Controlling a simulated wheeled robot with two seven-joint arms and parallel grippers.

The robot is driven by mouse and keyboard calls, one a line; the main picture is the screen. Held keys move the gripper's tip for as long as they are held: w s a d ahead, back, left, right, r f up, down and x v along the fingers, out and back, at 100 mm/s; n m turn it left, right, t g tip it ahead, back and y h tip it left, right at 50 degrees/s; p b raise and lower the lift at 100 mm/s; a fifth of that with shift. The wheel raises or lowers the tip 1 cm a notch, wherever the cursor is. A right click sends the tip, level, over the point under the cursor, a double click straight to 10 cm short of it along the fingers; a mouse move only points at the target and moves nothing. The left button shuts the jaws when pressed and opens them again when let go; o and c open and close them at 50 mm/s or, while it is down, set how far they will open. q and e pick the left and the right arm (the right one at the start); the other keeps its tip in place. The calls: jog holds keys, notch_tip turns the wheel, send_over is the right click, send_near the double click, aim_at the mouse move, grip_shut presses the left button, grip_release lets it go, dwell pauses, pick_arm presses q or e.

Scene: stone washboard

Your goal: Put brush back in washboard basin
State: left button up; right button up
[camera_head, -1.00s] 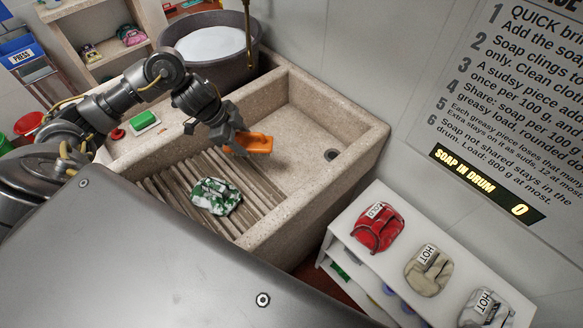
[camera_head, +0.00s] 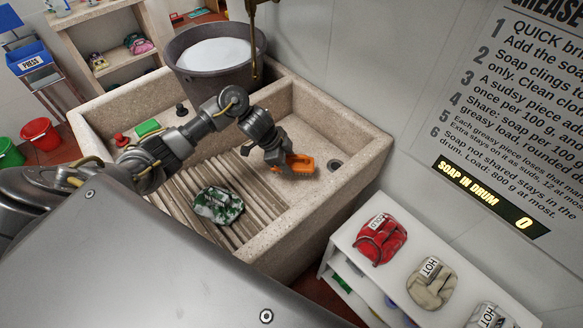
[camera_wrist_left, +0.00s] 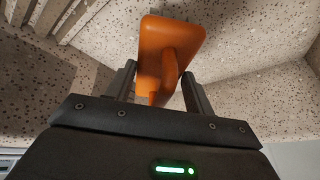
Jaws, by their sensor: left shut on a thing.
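An orange brush (camera_head: 301,164) is held by my left gripper (camera_head: 279,162) over the smooth part of the stone washboard basin (camera_head: 357,132), near the dark drain hole. In the left wrist view the brush (camera_wrist_left: 172,52) sits between the two fingers (camera_wrist_left: 160,92), its handle toward the palm. The speckled basin walls (camera_wrist_left: 265,30) show behind it. I cannot tell whether the brush touches the basin floor. My right gripper is not in view.
A green and white cloth (camera_head: 218,205) lies on the ribbed slope. A green soap bar (camera_head: 148,128) is on the left ledge. A grey tub (camera_head: 215,65) stands behind the basin. A white shelf (camera_head: 345,240) with folded clothes stands at right.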

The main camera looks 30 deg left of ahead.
aim_at(291, 167)
pick_arm(q)
jog(key=shift+w+d+f, duration=0.25)
jog(key=shift+f, duration=0.1)
notch_tip(291, 167, down, 3)
jog(key=shift+w+d+f, duration=0.1)
jog(key=shift+d, duration=0.05)
jog(key=shift+f, duration=0.1)
jog(key=shift+f, duration=0.15)
jog(key=o, duration=0.9)
jog(key=shift+o, duration=0.2)
